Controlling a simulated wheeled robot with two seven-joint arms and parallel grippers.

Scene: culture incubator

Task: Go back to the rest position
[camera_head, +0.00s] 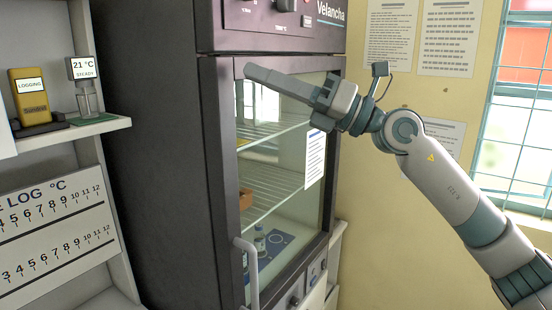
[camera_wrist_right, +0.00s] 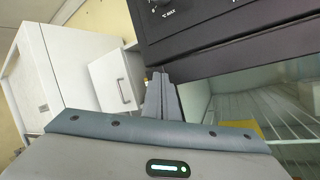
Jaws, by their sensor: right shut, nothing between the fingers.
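My right gripper (camera_head: 252,72) is raised in front of the upper part of the incubator's glass door (camera_head: 270,150). Its fingers are together, with nothing between them, and point left. The fingers also show shut in the right wrist view (camera_wrist_right: 160,90). Whether they touch the door frame I cannot tell. The dark incubator (camera_head: 150,130) stands in the middle of the head view, and its glass door looks shut. My left gripper is not in view.
The door handle (camera_head: 247,270) stands out low on the left. Inside are wire shelves, an orange item (camera_head: 245,199) and a small bottle (camera_head: 260,240). A shelf at left holds a yellow logger (camera_head: 32,95) and a temperature display (camera_head: 84,68). A window (camera_head: 515,120) is at right.

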